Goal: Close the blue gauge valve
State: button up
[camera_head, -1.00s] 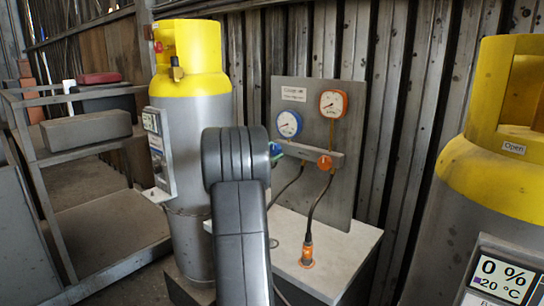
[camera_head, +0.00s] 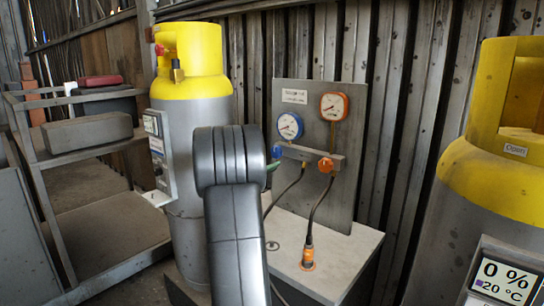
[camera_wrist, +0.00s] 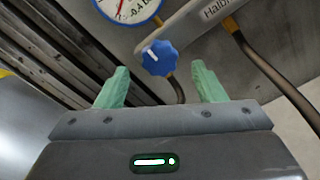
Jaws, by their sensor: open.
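The blue gauge valve (camera_wrist: 159,57) is a scalloped blue knob with a white mark, on a grey bar under the blue-rimmed gauge (camera_wrist: 128,8). In the wrist view it sits beyond and between the two green fingertips, apart from them. My gripper (camera_wrist: 158,85) is open and empty. In the head view the blue valve (camera_head: 277,152) shows just right of my arm, partly hidden by it, below the blue gauge (camera_head: 290,126). Only a green fingertip (camera_head: 272,167) of my gripper shows there, just below the knob.
An orange valve (camera_head: 326,165) and orange gauge (camera_head: 334,106) are to the right on the same grey panel (camera_head: 310,90). Dark hoses run down to the pale table top (camera_head: 345,245). Yellow-topped cylinders stand left (camera_head: 190,50) and right (camera_head: 450,190).

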aim_at(274, 152)
jog(key=v, duration=1)
jog(key=shift+s, duration=0.2)
jog(key=shift+w, duration=0.1)
jog(key=x, duration=1.3)
jog(key=shift+w+d, duration=0.15)
jog(key=shift+w, duration=0.1)
jog(key=shift+s, duration=0.1)
jog(key=v, duration=1.3)
jog(key=p+x, duration=0.1)
jog(key=x, duration=1.2)
jog(key=shift+d+r, duration=0.1)
jog(key=shift+r, duration=0.1)
jog(key=shift+r+n+p, duration=0.1)
jog(key=shift+n+p, duration=0.4)
jog(key=shift+p, duration=0.5)
jog(key=n+p, duration=0.3)
jog(key=p, duration=0.5)
jog(key=shift+n, duration=0.4)
